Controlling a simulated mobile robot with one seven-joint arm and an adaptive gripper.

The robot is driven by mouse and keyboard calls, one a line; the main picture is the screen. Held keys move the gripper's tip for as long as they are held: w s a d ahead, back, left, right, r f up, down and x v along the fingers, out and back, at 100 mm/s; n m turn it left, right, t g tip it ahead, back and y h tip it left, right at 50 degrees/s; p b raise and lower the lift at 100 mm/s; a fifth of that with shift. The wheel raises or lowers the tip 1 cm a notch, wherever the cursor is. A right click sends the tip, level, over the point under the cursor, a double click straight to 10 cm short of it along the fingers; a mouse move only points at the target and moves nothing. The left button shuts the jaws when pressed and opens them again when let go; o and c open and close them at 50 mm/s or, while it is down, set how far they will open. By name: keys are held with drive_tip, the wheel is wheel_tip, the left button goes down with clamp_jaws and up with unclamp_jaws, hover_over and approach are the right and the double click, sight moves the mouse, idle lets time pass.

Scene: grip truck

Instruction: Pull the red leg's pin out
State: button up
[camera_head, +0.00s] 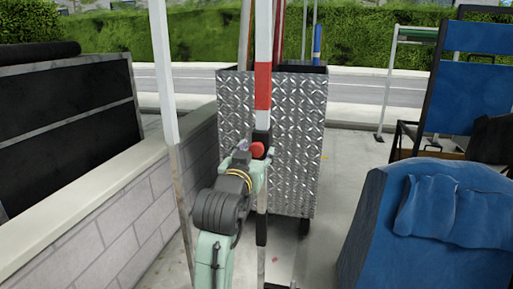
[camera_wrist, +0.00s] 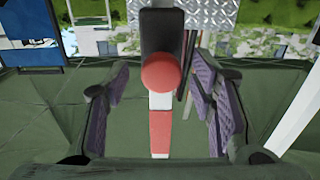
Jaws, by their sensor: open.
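The red-and-white leg (camera_head: 263,85) stands upright in front of a metal box in the head view. A black fitting (camera_head: 261,137) sits on it, with the round red knob of the pin (camera_head: 257,150) facing my arm. In the wrist view the knob (camera_wrist: 160,72) is near the middle, on the black fitting (camera_wrist: 160,25), and the red-and-white leg (camera_wrist: 160,128) shows below. My gripper (camera_wrist: 159,90) is open, one finger on each side of the knob, with gaps on both sides. In the head view my gripper (camera_head: 248,158) is beside the knob, partly hidden by my wrist. The pin's shaft is hidden.
The diamond-plate box (camera_head: 290,140) stands right behind the leg. A low block wall (camera_head: 110,210) and a white post (camera_head: 165,85) are to the left. A blue covered object (camera_head: 420,225) is at the right. Paved floor (camera_head: 345,165) is clear between box and blue object.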

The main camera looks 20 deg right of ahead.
drive_tip(key=shift+x, duration=0.85)
drive_tip(key=shift+c, duration=0.2)
clamp_jaws()
